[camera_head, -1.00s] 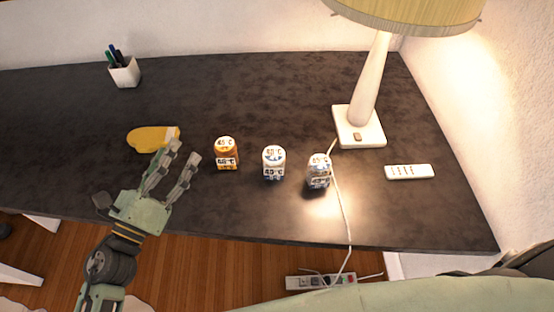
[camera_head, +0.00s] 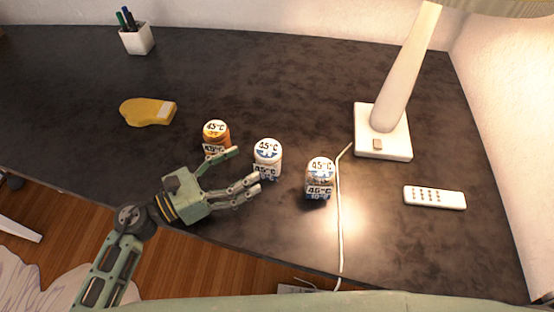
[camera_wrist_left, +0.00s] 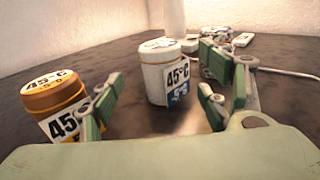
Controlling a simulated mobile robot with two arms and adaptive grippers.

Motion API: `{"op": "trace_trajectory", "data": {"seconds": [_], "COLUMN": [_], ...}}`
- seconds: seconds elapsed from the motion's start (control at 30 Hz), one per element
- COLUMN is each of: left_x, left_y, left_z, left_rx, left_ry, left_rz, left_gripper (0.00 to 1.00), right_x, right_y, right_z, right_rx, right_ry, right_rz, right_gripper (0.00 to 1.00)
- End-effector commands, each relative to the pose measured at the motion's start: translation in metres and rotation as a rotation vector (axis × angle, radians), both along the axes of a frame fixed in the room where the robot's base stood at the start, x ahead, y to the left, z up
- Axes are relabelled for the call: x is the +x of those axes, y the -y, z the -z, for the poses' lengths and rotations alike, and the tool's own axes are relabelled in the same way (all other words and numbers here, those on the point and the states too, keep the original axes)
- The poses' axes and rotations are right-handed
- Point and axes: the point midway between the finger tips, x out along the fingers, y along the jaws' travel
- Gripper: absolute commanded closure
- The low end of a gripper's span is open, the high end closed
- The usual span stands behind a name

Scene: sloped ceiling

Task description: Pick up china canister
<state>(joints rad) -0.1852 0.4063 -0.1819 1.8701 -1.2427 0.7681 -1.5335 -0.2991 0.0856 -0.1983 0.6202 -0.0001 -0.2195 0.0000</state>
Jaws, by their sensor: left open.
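Three small labelled canisters stand upright in a row on the dark desk. The left one is orange (camera_head: 216,135), the middle one is white with a blue label (camera_head: 268,153), and the right one has a greyish patterned body (camera_head: 319,175). I cannot tell for certain which one is china. My left gripper (camera_head: 246,167) is open and empty, with its fingers reaching toward the middle canister. In the left wrist view the white canister (camera_wrist_left: 155,78) stands ahead between the spread fingers, and the orange canister (camera_wrist_left: 52,98) is outside them at left. My right gripper is not seen.
A lamp base (camera_head: 383,143) with a white cord (camera_head: 341,215) stands right of the canisters. A remote (camera_head: 435,197) lies farther right. A yellow object (camera_head: 147,112) and a pen cup (camera_head: 137,40) are at left. The desk's front edge is close to my left gripper.

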Motion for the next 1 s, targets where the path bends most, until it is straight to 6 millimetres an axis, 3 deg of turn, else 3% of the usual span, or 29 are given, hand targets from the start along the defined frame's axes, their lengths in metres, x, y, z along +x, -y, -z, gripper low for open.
{"op": "trace_trajectory", "data": {"seconds": [0.3,0.6,0.87,1.0], "left_x": [0.016,0.036,0.038,0.038], "left_y": [0.028,0.064,0.068,0.068], "left_z": [-0.003,-0.003,-0.001,-0.001], "left_rx": [-0.004,-0.004,-0.001,-0.002], "left_ry": [0.000,-0.001,0.000,-0.001], "left_rz": [-0.001,-0.001,0.000,0.000], "left_gripper": [0.30,0.30,0.30,0.40], "right_x": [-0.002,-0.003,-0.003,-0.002], "right_y": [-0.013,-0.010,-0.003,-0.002], "right_z": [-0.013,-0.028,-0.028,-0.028], "right_rx": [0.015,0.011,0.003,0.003], "right_ry": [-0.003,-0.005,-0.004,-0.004], "right_rz": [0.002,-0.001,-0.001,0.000], "right_gripper": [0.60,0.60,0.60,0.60]}}
